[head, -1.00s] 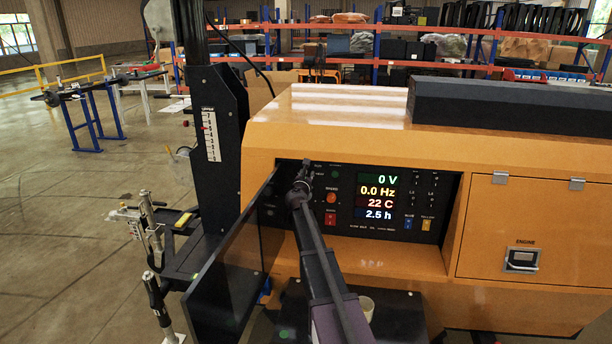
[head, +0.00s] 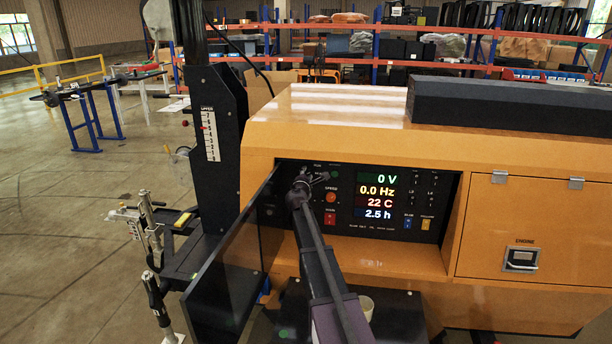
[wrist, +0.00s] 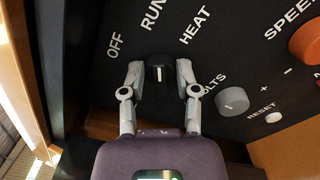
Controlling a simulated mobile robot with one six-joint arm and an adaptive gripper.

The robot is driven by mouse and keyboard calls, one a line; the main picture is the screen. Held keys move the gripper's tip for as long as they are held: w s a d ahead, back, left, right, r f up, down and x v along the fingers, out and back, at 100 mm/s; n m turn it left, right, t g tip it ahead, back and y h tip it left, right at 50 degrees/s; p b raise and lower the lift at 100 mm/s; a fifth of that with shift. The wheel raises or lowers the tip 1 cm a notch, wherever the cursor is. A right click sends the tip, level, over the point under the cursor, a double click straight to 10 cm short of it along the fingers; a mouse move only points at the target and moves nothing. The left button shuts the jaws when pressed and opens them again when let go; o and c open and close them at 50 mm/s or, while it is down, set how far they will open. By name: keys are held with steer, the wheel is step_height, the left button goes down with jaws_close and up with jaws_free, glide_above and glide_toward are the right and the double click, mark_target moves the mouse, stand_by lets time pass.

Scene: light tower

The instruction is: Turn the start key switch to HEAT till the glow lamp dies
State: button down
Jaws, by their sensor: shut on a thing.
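The start key switch (wrist: 157,75) is a black knob with a white mark, below the labels OFF, RUN and HEAT in the wrist view. My gripper (wrist: 158,78) is shut on it, one finger on each side. The mark runs roughly up and down in that picture; I cannot tell exactly which label it lines up with. In the head view my gripper (head: 314,180) is at the upper left of the control panel (head: 345,222) and covers the switch. A small dark green lamp (head: 336,173) shows just right of it; I cannot tell whether it is the glow lamp.
The open panel door (head: 228,265) stands close to the left of my arm. An orange speed knob (wrist: 306,43), a grey volts knob (wrist: 232,101) and a white reset button (wrist: 273,117) are right of the switch. The display (head: 376,196) reads 0 V and 0.0 Hz.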

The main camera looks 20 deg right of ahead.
steer(key=m, duration=0.6)
steer(key=shift+w+f, duration=0.1)
steer(key=shift+m, duration=0.3)
steer(key=c, duration=0.7)
jaws_free()
steer(key=v, duration=1.2)
